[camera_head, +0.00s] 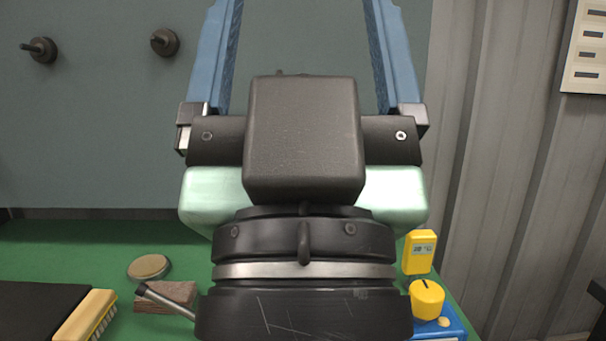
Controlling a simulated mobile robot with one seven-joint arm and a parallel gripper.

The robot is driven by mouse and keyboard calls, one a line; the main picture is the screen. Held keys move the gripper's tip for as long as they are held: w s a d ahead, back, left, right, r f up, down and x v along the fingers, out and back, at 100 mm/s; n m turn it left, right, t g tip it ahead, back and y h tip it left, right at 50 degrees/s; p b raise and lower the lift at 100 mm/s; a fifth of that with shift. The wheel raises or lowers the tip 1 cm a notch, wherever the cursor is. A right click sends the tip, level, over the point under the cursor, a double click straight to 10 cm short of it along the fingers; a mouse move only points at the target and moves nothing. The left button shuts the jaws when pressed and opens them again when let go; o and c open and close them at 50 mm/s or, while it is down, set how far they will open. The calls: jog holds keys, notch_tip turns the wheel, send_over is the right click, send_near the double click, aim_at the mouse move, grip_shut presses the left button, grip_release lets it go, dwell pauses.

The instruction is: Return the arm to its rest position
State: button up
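My gripper (304,35) fills the middle of the head view, pointing up. Its two blue fingers stand wide apart, and only the grey back panel shows between them. The fingertips run out of the top of the picture. The dark gripper body and wrist hide the middle of the bench. I see nothing held between the visible parts of the fingers. A pale green rounded part shows behind the gripper body; I cannot tell whether it belongs to my gripper.
The green bench (75,262) holds a round disc (149,267), a brown block (170,296), a metal rod (165,301), a yellow brush (88,317) and a dark mat (35,310). At right are a yellow meter (419,252) and a blue box (446,328) with a yellow knob. Two pegs (165,42) (40,49) stick out behind.

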notch_tip(320, 180, up, 16)
jog(key=p, duration=1.4)
jog(key=shift+r, duration=0.25)
